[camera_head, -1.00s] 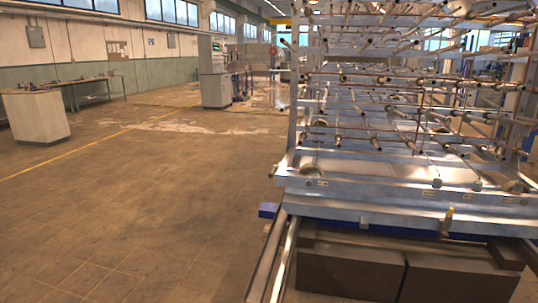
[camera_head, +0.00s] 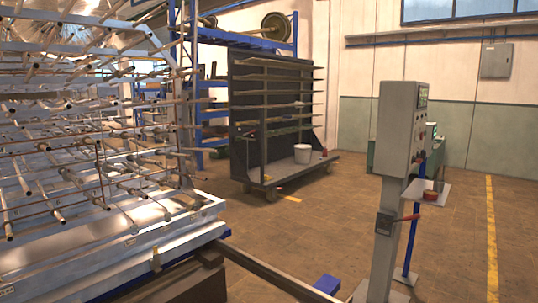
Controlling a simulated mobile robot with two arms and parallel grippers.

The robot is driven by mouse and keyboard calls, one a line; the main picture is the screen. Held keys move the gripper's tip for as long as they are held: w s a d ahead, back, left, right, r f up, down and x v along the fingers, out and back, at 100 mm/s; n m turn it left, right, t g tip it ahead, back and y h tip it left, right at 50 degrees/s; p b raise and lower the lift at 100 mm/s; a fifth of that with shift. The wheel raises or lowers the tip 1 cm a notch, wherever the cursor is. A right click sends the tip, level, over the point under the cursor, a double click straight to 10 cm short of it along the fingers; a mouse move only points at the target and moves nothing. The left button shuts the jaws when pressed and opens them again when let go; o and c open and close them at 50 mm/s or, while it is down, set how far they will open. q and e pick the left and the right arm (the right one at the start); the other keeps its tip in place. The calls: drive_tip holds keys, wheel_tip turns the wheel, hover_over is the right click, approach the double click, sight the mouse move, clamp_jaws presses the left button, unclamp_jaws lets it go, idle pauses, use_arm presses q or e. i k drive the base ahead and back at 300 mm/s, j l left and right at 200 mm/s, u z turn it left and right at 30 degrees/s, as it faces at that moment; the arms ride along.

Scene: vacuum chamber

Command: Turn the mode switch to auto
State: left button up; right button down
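A grey control box (camera_head: 401,128) stands on a post at the right of the head view. Its narrow face to the right carries a small green display (camera_head: 422,96) and several small buttons or knobs (camera_head: 420,131). I see this face at a steep angle. I cannot tell which of these is the mode switch or how it is set. Neither of my grippers is in view.
A metal rack with many rods (camera_head: 90,150) fills the left. A dark shelf cart (camera_head: 262,125) with a white bucket (camera_head: 302,153) stands behind. Floor right of the yellow line (camera_head: 491,240) is clear.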

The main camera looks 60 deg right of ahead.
sight(423, 154)
drive_tip(key=z, duration=3.05)
